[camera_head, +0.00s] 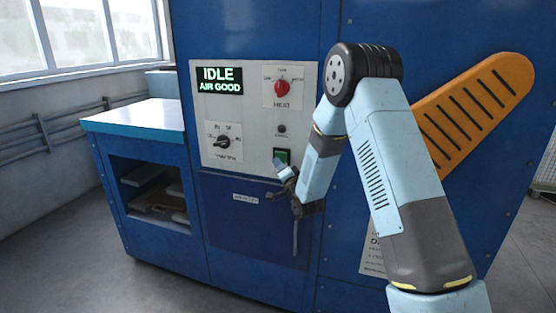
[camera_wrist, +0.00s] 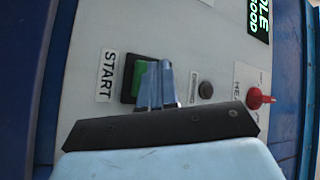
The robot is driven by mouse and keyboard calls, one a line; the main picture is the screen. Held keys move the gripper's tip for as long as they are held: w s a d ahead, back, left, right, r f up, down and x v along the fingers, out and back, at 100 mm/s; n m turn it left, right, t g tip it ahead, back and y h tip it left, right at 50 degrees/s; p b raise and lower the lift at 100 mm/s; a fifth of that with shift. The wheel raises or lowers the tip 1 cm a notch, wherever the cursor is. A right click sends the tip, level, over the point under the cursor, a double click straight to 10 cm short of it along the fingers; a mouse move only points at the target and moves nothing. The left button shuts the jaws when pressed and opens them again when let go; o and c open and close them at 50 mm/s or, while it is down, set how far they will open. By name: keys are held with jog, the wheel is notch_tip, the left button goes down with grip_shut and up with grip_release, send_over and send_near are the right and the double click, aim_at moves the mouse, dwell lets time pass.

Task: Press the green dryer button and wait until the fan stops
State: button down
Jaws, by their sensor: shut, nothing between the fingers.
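The green button (camera_head: 281,156) sits low on the pale control panel, and my gripper is just below and in front of it in the head view. In the wrist view the green button (camera_wrist: 139,76) stands in a dark frame beside a START label (camera_wrist: 106,76). My gripper (camera_wrist: 167,68) is shut and empty, with its fingers partly covering the button. I cannot tell whether the fingertips touch it. The display (camera_head: 219,80) reads IDLE, AIR GOOD. No fan is visible.
A red HEAT knob (camera_head: 282,88) and a black knob (camera_head: 223,142) are on the panel. A small dark round part (camera_wrist: 206,90) is near the button. A blue cabinet with a pale top (camera_head: 135,116) stands at left. An orange slotted part (camera_head: 478,100) is behind my arm.

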jog(key=shift+d, duration=0.1)
dwell(0.5)
jog(key=shift+w+d, duration=0.1)
jog(key=shift+w, duration=0.15)
jog(key=shift+w+d, duration=0.15)
jog(key=shift+w, duration=0.3)
dwell(0.9)
jog(key=shift+s, duration=0.15)
jog(key=shift+s+a+r, duration=0.1)
jog(key=shift+s+a, duration=0.2)
jog(key=shift+s, duration=0.4)
jog(key=s, duration=0.1)
jog(key=s+a, duration=0.1)
jog(key=s, duration=0.2)
jog(key=shift+s+a, duration=0.35)
jog(key=shift+s, duration=0.05)
dwell(0.3)
dwell(0.4)
